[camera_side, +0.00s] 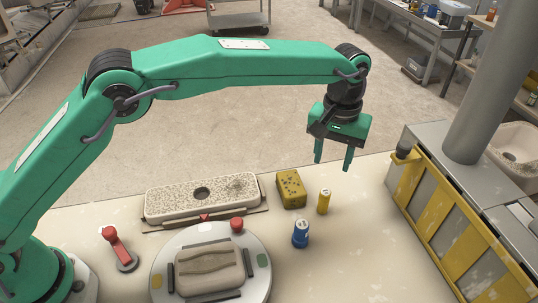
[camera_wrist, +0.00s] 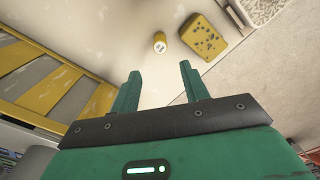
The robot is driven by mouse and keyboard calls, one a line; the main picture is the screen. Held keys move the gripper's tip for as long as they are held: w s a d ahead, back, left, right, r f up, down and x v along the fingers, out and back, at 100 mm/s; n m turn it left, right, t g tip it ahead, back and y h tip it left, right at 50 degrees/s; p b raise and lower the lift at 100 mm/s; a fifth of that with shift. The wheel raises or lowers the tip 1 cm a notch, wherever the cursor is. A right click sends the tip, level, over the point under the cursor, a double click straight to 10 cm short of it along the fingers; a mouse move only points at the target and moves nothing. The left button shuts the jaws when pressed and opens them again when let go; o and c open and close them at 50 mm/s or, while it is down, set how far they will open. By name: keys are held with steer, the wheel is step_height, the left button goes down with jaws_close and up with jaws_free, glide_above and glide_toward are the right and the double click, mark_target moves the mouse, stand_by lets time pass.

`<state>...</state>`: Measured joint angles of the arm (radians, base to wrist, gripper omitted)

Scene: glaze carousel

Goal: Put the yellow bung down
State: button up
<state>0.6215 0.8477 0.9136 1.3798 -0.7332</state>
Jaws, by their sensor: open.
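The yellow bung (camera_side: 324,201) stands upright on the pale table, between the yellow block and the grey-and-yellow cabinet. Its whitish marked top shows in the wrist view (camera_wrist: 160,45). My gripper (camera_side: 333,168) is open and empty, above the table's far edge and higher than the bung. In the wrist view its two green fingers (camera_wrist: 158,85) are spread apart, with the bung beyond their tips and not touching them.
A yellow pitted block (camera_side: 291,189) lies left of the bung, and a blue bung (camera_side: 300,233) stands nearer the front. A speckled slab with a hole (camera_side: 180,201), a round turntable (camera_side: 160,262) and a red lever (camera_side: 115,245) are further left. The yellow-framed cabinet (camera_side: 440,215) bounds the right.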

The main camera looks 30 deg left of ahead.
steer(key=shift+r, duration=0.2)
stand_by(0.5)
steer(key=s+a+r+t, duration=0.1)
steer(key=s+a+r, duration=0.3)
steer(key=a+r, duration=0.5)
steer(key=s+a+r+t, duration=0.2)
steer(key=s+a+r, duration=0.25)
steer(key=a, duration=0.85)
steer(key=s+a+f+t, duration=0.1)
steer(key=s+a+f, duration=0.1)
steer(key=s+a, duration=0.5)
steer(key=s+a+f+m+t, duration=0.1)
steer(key=s+a, duration=0.5)
steer(key=s, duration=0.6)
steer(key=shift+a+f+t, duration=0.3)
steer(key=shift+a+f, duration=0.05)
steer(key=shift+f, duration=0.45)
